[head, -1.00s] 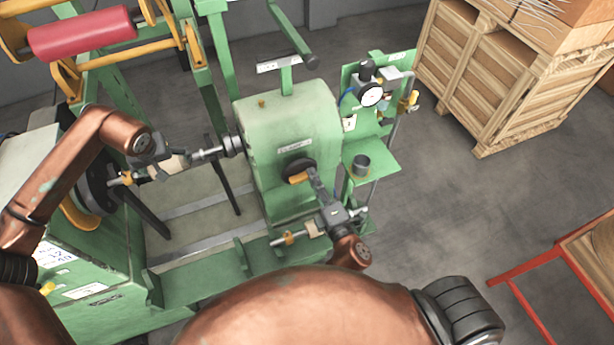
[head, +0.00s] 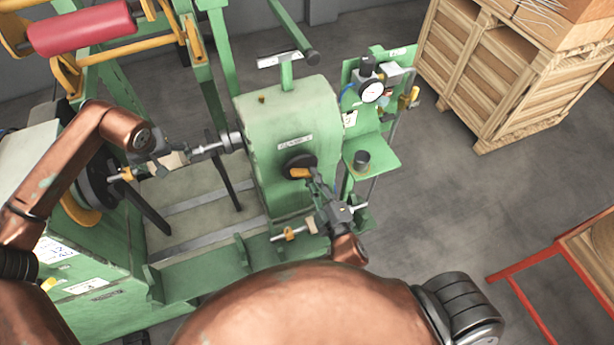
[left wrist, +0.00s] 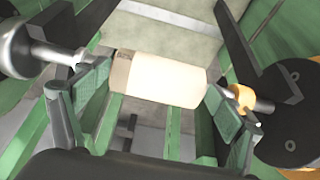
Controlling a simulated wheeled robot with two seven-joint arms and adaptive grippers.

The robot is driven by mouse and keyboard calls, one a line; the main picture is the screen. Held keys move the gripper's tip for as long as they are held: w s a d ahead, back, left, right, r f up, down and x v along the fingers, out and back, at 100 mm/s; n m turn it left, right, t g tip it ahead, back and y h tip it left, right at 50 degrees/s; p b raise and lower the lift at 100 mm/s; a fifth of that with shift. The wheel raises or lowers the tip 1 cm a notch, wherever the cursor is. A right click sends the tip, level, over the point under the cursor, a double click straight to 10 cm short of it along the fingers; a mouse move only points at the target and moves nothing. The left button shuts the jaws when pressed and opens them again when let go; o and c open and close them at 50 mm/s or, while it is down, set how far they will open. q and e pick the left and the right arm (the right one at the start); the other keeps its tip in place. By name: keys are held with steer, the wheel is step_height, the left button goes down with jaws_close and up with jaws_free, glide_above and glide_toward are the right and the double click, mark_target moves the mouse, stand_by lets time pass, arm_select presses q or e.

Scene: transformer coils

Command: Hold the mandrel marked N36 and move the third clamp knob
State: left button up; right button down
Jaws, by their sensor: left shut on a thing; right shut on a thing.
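A pale cylindrical mandrel (left wrist: 158,80) lies between the headstock side and the tailstock shaft (head: 213,147); small print at its left end is unreadable. It also shows in the head view (head: 168,163). My left gripper (left wrist: 158,98) is shut on it, with a pad at each end in the left wrist view. A black round plate (head: 298,160) with an orange knob (head: 300,173) sits on the front of the green tailstock housing (head: 285,120). My right gripper (head: 313,181) is shut at that orange knob; its fingertips partly hide the contact.
A dark faceplate (head: 98,183) stands at the left. A green bracket with a gauge (head: 371,91) stands right of the housing. Wooden crates (head: 500,75) and a red frame (head: 525,265) stand farther right, with clear floor between.

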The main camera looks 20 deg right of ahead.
steer(key=shift+a, duration=0.15)
steer(key=c, duration=2.2)
jaws_free()
steer(key=s, duration=1.2)
steer(key=shift+o, duration=0.5)
